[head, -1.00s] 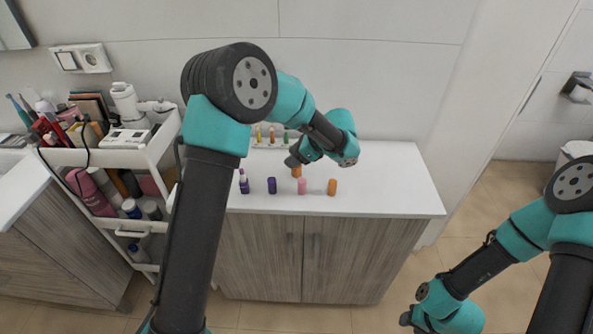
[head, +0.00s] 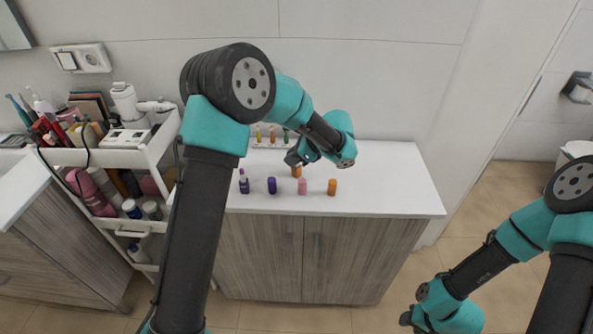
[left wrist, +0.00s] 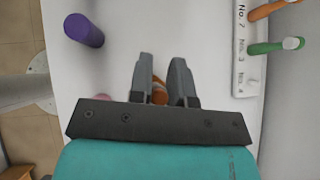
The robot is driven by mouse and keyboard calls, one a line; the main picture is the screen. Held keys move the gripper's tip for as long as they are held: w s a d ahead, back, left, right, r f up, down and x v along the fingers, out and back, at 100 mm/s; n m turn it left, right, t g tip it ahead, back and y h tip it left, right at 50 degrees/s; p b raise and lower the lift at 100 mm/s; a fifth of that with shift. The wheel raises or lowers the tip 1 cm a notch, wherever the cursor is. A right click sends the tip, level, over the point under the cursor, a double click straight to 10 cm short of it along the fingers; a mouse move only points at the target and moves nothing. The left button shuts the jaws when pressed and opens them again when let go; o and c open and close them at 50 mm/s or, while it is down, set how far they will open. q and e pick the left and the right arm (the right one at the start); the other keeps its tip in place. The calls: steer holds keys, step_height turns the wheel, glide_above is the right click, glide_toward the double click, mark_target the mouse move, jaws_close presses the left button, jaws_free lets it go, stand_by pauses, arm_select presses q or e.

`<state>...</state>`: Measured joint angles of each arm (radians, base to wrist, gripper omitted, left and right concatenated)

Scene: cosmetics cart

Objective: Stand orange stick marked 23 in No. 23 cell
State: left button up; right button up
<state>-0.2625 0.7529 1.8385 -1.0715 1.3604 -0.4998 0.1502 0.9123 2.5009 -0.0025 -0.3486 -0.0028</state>
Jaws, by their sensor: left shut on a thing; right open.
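My left gripper (head: 292,159) is shut on an orange stick (head: 296,171) above or at the white counter. In the left wrist view the fingers (left wrist: 162,82) close around the orange stick (left wrist: 159,94), which is mostly hidden. A second orange stick (head: 332,187) stands at the front right of the counter. No 23 mark is readable on either. A white rack (left wrist: 240,75) labelled No. 2, No. 3 and No. 4 holds an orange stick (left wrist: 275,8) and a green stick (left wrist: 275,46). My right gripper (head: 406,319) is open, low at right, away from the counter.
A pink stick (head: 302,187), a purple stick (head: 272,185) and another purple item (head: 244,182) stand along the counter's front. The counter's right side (head: 395,185) is clear. A loaded white cart (head: 155,155) stands at left.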

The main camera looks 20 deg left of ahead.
arm_select(q)
jaws_close()
step_height(320, 180, up, 10)
stand_by(0.6)
stand_by(0.5)
